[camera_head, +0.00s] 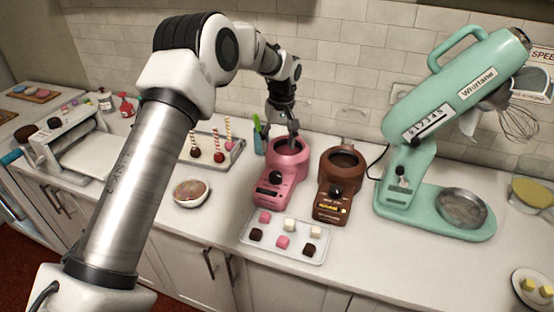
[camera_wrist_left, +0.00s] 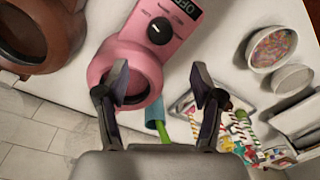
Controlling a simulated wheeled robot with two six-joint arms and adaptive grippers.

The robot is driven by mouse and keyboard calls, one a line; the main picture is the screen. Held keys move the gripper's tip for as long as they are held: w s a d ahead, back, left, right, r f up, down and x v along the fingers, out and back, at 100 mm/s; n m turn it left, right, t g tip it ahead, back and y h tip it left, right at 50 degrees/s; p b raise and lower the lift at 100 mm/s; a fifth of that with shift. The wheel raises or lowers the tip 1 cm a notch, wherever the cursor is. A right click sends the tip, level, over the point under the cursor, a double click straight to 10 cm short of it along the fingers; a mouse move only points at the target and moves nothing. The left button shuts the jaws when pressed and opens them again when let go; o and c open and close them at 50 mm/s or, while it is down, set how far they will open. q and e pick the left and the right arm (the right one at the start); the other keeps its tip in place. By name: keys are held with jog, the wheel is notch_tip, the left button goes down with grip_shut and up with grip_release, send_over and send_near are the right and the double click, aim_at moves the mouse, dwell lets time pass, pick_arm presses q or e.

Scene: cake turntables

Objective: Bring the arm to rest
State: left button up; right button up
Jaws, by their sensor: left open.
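My left arm comes in from the left in the head view and reaches over the counter. Its gripper (camera_head: 291,126) is above the back of the pink melting pot (camera_head: 272,192). In the left wrist view the gripper (camera_wrist_left: 162,88) is open, with nothing held between its fingers. One finger overlaps the open bowl of the pink pot (camera_wrist_left: 127,52) in that picture; I cannot tell if they touch. My right gripper is not in view.
A brown melting pot (camera_head: 335,190) stands right of the pink one. A tray of cubes (camera_head: 270,249) lies in front. A teal cup (camera_head: 260,140) and cake-pop tray (camera_head: 228,163) stand left. A mint mixer (camera_head: 435,205) fills the right.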

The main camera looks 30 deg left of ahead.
pick_arm(q)
jog(key=shift+w+r, duration=0.1)
jog(key=shift+r, duration=0.45)
